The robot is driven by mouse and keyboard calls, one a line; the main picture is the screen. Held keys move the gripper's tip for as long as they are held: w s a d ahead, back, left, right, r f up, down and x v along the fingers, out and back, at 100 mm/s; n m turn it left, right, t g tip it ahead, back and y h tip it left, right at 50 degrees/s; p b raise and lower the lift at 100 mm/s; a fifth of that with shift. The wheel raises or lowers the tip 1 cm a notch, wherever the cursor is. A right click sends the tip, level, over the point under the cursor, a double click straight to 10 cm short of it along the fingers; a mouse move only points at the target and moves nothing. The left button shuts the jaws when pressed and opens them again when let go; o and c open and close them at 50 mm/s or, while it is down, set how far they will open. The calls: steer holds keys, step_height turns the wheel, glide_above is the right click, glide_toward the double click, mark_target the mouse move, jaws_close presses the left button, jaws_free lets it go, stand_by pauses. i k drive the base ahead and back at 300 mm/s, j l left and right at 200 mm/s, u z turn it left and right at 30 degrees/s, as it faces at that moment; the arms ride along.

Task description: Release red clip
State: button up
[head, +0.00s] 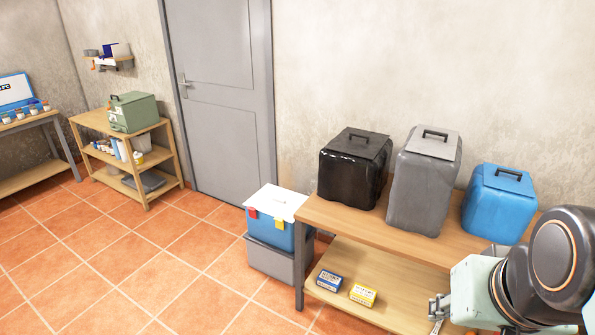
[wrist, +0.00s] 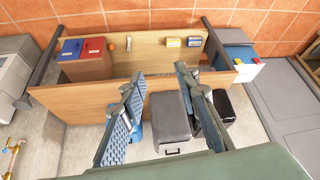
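The red clip (head: 252,213) is on the front of a blue box (head: 276,232) with a white lid (head: 276,202), left of a yellow clip (head: 279,224). In the wrist view the red clip (wrist: 257,61) shows small at the right, beside the yellow clip (wrist: 237,61). Whether it is fastened is too small to tell. My gripper (wrist: 158,75) is open, its two fingers apart with nothing held between them. In the head view my gripper (head: 437,306) is at the lower right, in front of the wooden shelf and well away from the clip.
The blue box stands on a grey box (head: 274,262) at the left end of the wooden shelf (head: 330,215). Black (head: 352,170), grey (head: 424,180) and blue (head: 498,205) containers stand on its top. Small cartons (head: 329,280) lie below. Tiled floor (head: 190,270) at left is clear.

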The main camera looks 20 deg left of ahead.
mark_target(252, 213)
steer(key=u, duration=1.05)
steer(key=i+l+u, duration=0.15)
steer(key=i+u, duration=0.2)
steer(key=i, duration=0.75)
steer(key=i+u, duration=0.35)
steer(key=i, duration=0.15)
steer(key=i+u, duration=0.35)
steer(key=i, duration=0.15)
steer(key=i+z, duration=0.15)
steer(key=i, duration=0.35)
steer(key=i+j+z, duration=0.15)
steer(key=i, duration=0.35)
steer(key=i+l+z, duration=0.1)
steer(key=z, duration=0.25)
steer(key=i+z, duration=0.5)
steer(key=z, duration=0.25)
steer(key=i+z, duration=0.75)
steer(key=z, duration=0.25)
